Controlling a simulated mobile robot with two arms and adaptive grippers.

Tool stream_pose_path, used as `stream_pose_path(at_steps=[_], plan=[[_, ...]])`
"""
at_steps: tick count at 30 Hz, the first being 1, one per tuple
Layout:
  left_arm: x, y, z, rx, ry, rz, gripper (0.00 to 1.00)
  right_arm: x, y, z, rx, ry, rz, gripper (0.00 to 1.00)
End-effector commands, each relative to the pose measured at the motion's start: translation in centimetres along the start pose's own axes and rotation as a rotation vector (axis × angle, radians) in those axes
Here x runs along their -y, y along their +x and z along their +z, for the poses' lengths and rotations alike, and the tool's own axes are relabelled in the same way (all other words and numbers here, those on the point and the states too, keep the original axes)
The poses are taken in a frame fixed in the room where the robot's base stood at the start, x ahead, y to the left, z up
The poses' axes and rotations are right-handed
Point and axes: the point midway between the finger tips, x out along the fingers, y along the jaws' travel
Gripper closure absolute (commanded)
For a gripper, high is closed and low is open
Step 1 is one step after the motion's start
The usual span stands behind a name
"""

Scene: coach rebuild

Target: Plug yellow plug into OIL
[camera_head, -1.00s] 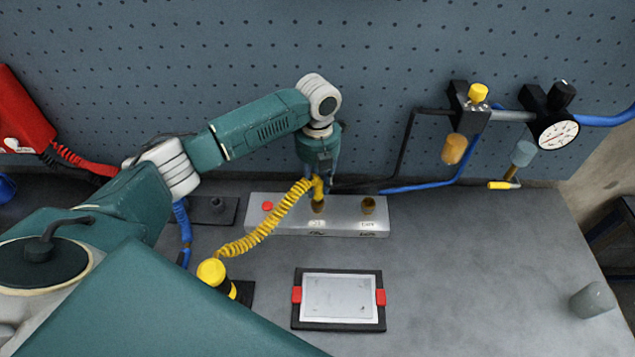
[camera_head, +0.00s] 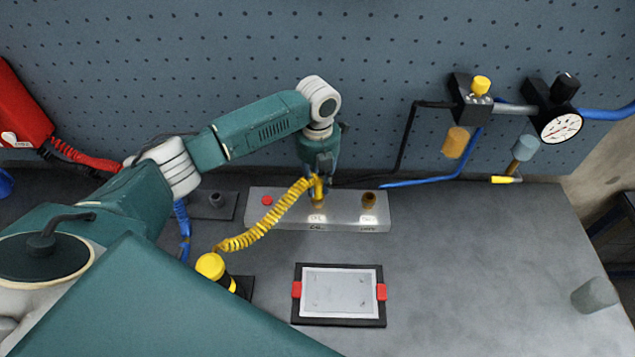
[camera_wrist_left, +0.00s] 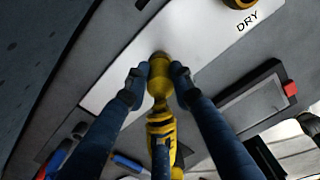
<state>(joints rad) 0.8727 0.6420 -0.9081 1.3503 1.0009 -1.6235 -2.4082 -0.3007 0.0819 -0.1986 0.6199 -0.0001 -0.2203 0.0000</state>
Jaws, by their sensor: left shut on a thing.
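My left gripper (camera_head: 318,172) is shut on the yellow plug (camera_head: 318,187), right above the left socket of the grey metal block (camera_head: 343,222). The left wrist view shows the plug (camera_wrist_left: 160,80) between the two fingertips, its tip at the block's white face. The fingers and plug cover the left socket, so I cannot tell how deep the tip is. The label below that socket is small and looks like OIL. The brass right socket (camera_head: 368,198) is empty; its label reads DRY in the left wrist view. A coiled yellow hose runs from the plug to a yellow-topped post (camera_head: 211,266).
A red button (camera_head: 267,200) is on the block's left end. A framed tablet (camera_head: 339,295) lies in front. A regulator and gauge (camera_head: 560,125) hang on the pegboard, with a blue hose (camera_head: 430,181) behind the block. A grey cup (camera_head: 594,296) stands right.

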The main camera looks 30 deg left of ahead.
Motion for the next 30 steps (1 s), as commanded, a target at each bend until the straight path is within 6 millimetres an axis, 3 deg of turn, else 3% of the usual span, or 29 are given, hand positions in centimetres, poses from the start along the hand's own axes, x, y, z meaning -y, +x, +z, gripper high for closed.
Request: stream_pose_path(at_steps=[1, 4, 16, 30], plan=[[0.1, -0.2, 0.1, 0.004, 0.0, -0.002, 0.72, 0.1, 0.0, 0.0, 0.0, 0.0, -0.001, 0.6], [0.1, -0.2, 0.1, 0.004, 0.0, -0.002, 0.54, 0.3, 0.0, -0.1, -0.001, 0.001, -0.003, 0.6], [0.0, -1.0, 0.1, 0.004, 0.0, -0.001, 0.54, 0.2, 0.0, -0.1, -0.002, -0.002, -0.002, 0.6], [0.1, -10.1, 0.1, 0.006, 0.001, -0.002, 0.54, 0.2, 0.0, -0.1, -0.001, -0.001, -0.002, 0.6]])
